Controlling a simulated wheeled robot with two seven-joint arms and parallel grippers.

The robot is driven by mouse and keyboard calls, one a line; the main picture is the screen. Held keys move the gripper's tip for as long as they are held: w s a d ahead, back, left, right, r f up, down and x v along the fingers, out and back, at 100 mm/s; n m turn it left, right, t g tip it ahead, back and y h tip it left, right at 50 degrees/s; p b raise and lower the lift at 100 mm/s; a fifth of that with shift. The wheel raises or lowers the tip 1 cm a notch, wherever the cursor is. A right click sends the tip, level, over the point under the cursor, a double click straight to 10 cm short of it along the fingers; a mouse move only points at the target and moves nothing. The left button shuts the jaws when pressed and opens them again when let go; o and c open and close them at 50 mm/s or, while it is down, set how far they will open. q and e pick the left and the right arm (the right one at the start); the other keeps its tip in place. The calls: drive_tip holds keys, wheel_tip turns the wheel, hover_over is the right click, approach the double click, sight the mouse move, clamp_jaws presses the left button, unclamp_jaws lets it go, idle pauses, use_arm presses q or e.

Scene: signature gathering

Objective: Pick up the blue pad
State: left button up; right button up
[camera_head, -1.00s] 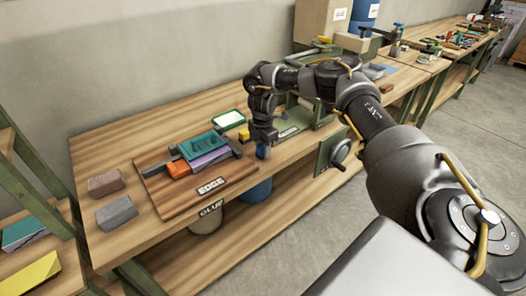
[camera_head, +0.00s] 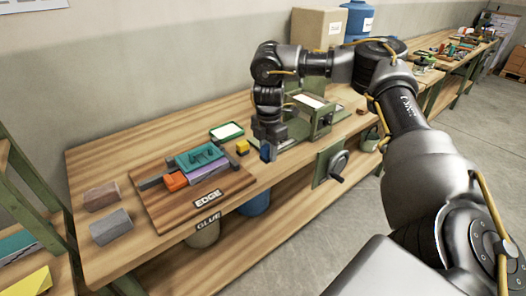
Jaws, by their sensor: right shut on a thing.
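My right gripper (camera_head: 267,146) points down over the front part of the workbench, left of the green press. It is shut on the small blue pad (camera_head: 266,153), which shows under its fingers; the fingers hide part of the pad. I cannot tell whether the pad touches the bench top. A small yellow pad (camera_head: 242,147) lies on the bench just left of the gripper. My left gripper is not in view.
A wooden board (camera_head: 160,207) marked EDGE holds teal, orange and purple blocks. A green-framed white tray (camera_head: 226,131) lies behind. The green press (camera_head: 322,120) with a hand wheel stands right of the gripper. Two bricks (camera_head: 111,227) sit at the left end.

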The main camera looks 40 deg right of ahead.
drive_tip(key=s+a+r, duration=0.2)
drive_tip(key=s, duration=0.3)
drive_tip(key=shift+s+a+r, duration=0.2)
drive_tip(key=shift+s+r, duration=0.15)
drive_tip(key=o, duration=0.4)
drive_tip(key=c, duration=0.3)
